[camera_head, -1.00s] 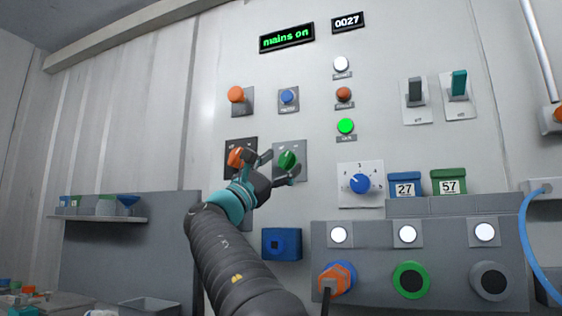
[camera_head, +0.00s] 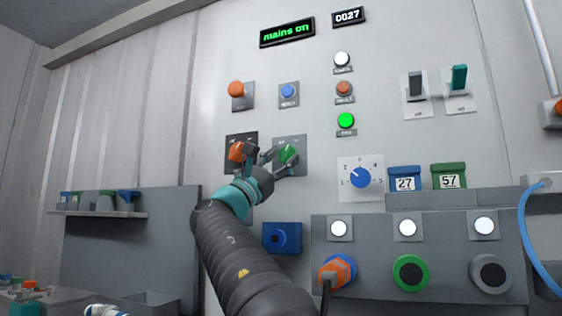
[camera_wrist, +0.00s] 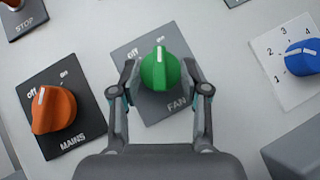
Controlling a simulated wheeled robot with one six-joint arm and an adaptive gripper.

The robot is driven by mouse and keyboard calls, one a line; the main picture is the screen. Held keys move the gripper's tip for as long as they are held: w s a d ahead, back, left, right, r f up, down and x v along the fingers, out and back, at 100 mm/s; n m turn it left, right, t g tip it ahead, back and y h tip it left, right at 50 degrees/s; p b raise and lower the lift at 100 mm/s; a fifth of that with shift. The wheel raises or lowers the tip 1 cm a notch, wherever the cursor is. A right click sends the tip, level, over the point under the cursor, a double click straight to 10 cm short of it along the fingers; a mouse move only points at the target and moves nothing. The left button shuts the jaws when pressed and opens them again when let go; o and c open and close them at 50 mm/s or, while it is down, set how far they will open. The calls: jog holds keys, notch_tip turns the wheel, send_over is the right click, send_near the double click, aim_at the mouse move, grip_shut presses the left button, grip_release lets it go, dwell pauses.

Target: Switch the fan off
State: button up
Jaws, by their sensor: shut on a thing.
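The green fan knob (camera_wrist: 160,72) sits on a grey plate (camera_wrist: 178,103) marked FAN in the wrist view. In the head view my gripper (camera_head: 281,158) reaches up to the same green knob (camera_head: 288,153) on the wall panel. The green lamp (camera_head: 345,121) on the panel is lit.
The orange MAINS knob (camera_wrist: 54,110) is close to the left of my gripper. A blue numbered dial (camera_wrist: 302,56) is on the right. Above are an orange stop button (camera_head: 237,89) and a blue button (camera_head: 288,91). The display (camera_head: 287,32) reads "mains on".

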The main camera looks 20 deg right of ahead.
jog(key=n+t+y, duration=0.2)
jog(key=n+t, duration=0.1)
jog(key=n, duration=0.1)
jog(key=n+t+y+b, duration=0.1)
jog(key=n+t+y, duration=0.1)
jog(key=n+t, duration=0.2)
jog(key=s+n+t+y+b, duration=0.1)
jog(key=n+t+y, duration=0.1)
jog(key=n+t, duration=0.2)
jog(key=shift+d+n, duration=0.35)
jog(key=shift+n, duration=0.35)
jog(key=n+t+y, duration=0.1)
jog(key=n+y, duration=0.2)
jog(key=n+t+y+b, duration=0.1)
jog(key=n+t+y, duration=0.1)
jog(key=n+y, duration=0.1)
jog(key=shift+d+n+b, duration=0.1)
jog(key=shift+n+b, duration=0.2)
jog(key=shift+n, duration=0.3)
jog(key=shift+s+r+n+t+y+b, duration=0.15)
jog(key=shift+n+t+y+b, duration=0.25)
jog(key=shift+n+y, duration=1.7)
jog(key=shift+n, duration=0.1)
jog(key=o, duration=1.1)
jog(key=shift+o, duration=0.2)
jog(key=v, duration=1.2)
jog(key=shift+d, duration=0.1)
